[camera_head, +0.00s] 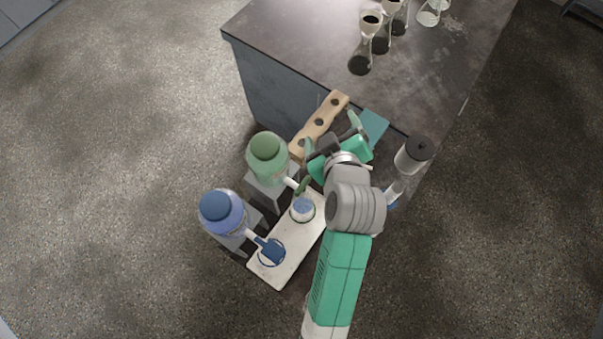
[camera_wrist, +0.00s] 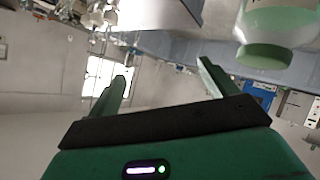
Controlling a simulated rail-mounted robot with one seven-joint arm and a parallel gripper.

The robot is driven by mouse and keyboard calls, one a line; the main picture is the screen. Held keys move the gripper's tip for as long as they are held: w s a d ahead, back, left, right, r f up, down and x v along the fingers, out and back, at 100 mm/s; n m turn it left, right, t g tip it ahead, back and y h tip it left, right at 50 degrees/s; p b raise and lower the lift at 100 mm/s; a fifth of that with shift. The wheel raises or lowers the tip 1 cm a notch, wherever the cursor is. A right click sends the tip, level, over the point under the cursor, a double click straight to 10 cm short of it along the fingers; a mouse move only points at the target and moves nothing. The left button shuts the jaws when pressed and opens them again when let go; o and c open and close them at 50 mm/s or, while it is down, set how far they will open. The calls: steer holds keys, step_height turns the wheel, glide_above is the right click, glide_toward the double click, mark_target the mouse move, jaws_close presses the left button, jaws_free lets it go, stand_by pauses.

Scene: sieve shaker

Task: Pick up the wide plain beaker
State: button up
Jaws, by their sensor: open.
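A clear round vessel with bluish contents (camera_head: 303,208) stands on the white tray (camera_head: 290,262) in the head view, left of my arm. A second round clear rim (camera_head: 271,252) shows at the tray's near end, with a dark blue piece across it. I cannot tell for sure which of these, if either, is the wide plain beaker. My gripper (camera_head: 331,138) is open beyond the tray, near the wooden rack, with nothing seen between its fingers. In the wrist view my gripper (camera_wrist: 162,70) also shows its two fingers apart and empty.
A green-capped bottle (camera_head: 267,150) and a blue-capped bottle (camera_head: 221,210) stand left of the tray. A wooden rack (camera_head: 319,122) with dark holes is beside my gripper. A dark-topped cylinder (camera_head: 412,154) is at right.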

steer(key=s+d+f+n+g+b, duration=0.1)
steer(key=s+f+n+g, duration=0.35)
steer(key=f, duration=1.15)
steer(key=m+g+y+b, duration=0.2)
steer(key=m+b, duration=0.4)
steer(key=b, duration=0.1)
glide_toward(298, 200)
steer(key=shift+n, duration=0.25)
steer(key=x, duration=0.5)
steer(key=shift+w+a+f+b, duration=0.15)
steer(key=shift+w+f+b, duration=0.1)
steer(key=shift+w+b, duration=0.1)
steer(key=c, duration=1.3)
steer(key=shift+r, duration=0.1)
